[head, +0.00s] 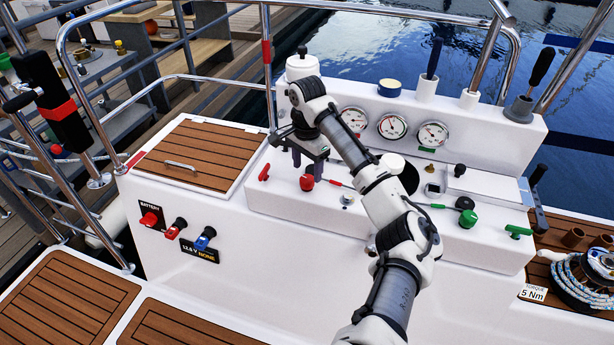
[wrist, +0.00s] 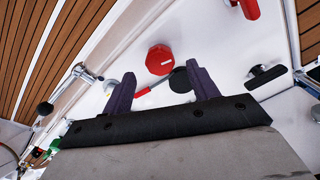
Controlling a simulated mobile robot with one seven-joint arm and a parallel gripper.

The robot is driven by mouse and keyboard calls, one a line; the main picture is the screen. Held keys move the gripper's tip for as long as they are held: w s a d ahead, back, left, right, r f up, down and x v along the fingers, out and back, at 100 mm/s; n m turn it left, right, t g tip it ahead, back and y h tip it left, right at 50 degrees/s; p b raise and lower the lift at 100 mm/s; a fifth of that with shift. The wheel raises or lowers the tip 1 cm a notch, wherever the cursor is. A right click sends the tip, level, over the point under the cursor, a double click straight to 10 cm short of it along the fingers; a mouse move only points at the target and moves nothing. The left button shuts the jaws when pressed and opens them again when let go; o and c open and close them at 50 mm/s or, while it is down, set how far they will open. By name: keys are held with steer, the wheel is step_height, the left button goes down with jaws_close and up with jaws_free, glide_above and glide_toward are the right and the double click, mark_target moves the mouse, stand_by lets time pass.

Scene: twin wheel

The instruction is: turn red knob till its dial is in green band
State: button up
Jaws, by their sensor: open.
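The red knob (head: 307,183) sits on the sloped front of the white console, just below my gripper (head: 307,168) in the head view. In the wrist view the red knob (wrist: 160,59) shows a white mark on its face and lies between and slightly beyond the two dark fingertips of my gripper (wrist: 160,72). My gripper is open, with nothing held. Three round dials, a left one (head: 354,119), a middle one (head: 392,126) and a right one (head: 433,133), stand behind the arm. Their needles and bands are too small to read surely.
A red T-handle (head: 264,172) is left of the knob; it also shows in the wrist view (wrist: 245,8). A black knob (wrist: 180,79) shows near the right finger. A green knob (head: 468,219) and green T-handle (head: 518,231) are at the right. Battery switches (head: 175,227) are lower left.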

mark_target(307, 178)
steer(key=shift+f, duration=1.8)
steer(key=c, duration=1)
steer(key=shift+r+n+p, duration=0.1)
steer(key=shift+n+p, duration=0.3)
steer(key=shift+p, duration=0.15)
